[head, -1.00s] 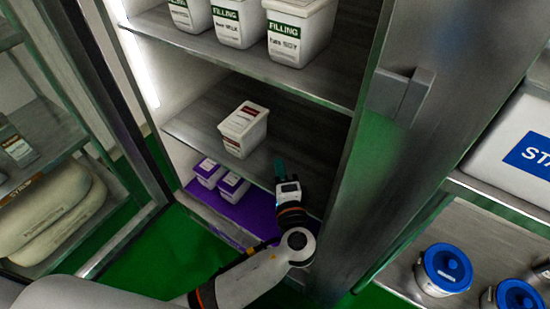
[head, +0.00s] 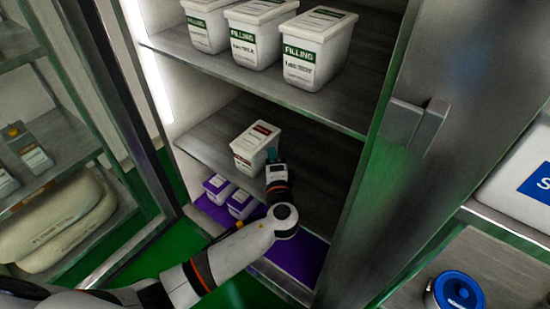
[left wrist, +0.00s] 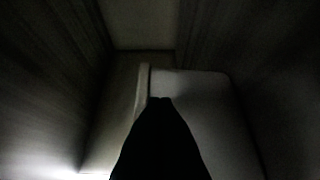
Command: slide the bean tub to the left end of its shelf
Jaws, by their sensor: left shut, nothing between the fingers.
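The bean tub, a white lidded tub with a dark red label (head: 254,149), stands upright on the middle shelf (head: 211,136), left of the shelf's middle. Bare shelf shows to its left. My left gripper (head: 272,155) is shut and empty, with its teal fingertips at the tub's right side. I cannot tell whether they touch it. In the dark left wrist view the fingers (left wrist: 160,135) are a black silhouette in front of a pale tub surface (left wrist: 215,105). My right gripper is not in view.
White FILLING tubs (head: 312,55) stand on the shelf above. Small purple-labelled tubs (head: 241,204) sit on a purple mat (head: 294,258) below. The cabinet's metal right post (head: 367,150) stands right of my arm. The middle shelf is clear right of the gripper.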

